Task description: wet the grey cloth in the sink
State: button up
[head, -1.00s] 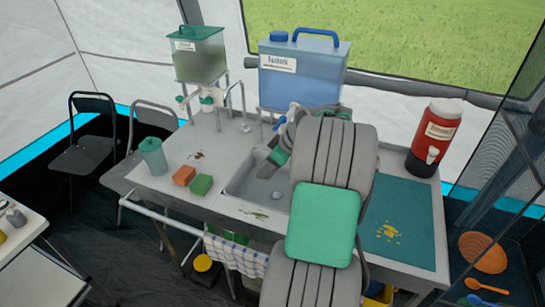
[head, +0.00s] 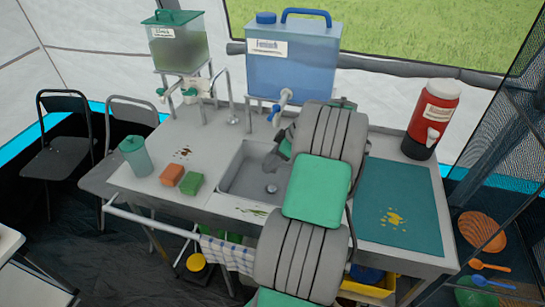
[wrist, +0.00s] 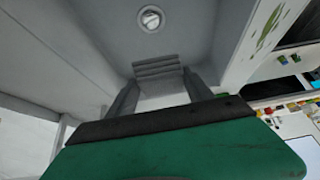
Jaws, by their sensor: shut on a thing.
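My gripper (wrist: 160,82) is shut on the grey cloth (wrist: 157,66), a small ribbed grey bundle between its two dark fingers in the wrist view. The grey sink basin (head: 236,178) is set in the counter. The gripper is over the back right of the basin in the head view, largely hidden behind my arm. The drain (wrist: 150,18) shows beyond the cloth in the wrist view, and also in the head view (head: 271,189). The blue tap (head: 284,98) of the large blue water container (head: 292,65) is above and behind the gripper. I cannot see any water running.
An orange sponge (head: 172,175), a green sponge (head: 193,183) and a teal lidded cup (head: 136,157) stand left of the basin. A grey tap (head: 229,95) rises behind it. A teal mat (head: 398,205) and a red drinks jug (head: 432,118) are at right. A checked towel (head: 228,252) hangs in front.

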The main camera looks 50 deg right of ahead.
notch_tip(320, 180, down, 8)
jog(key=b, duration=0.5)
jog(key=shift+r, duration=0.2)
jog(key=shift+r, duration=0.1)
jog(key=shift+r+p, duration=2.95)
jog(key=shift+r, duration=1.5)
notch_tip(320, 180, up, 4)
jog(key=p, duration=0.3)
jog(key=shift+r, duration=0.1)
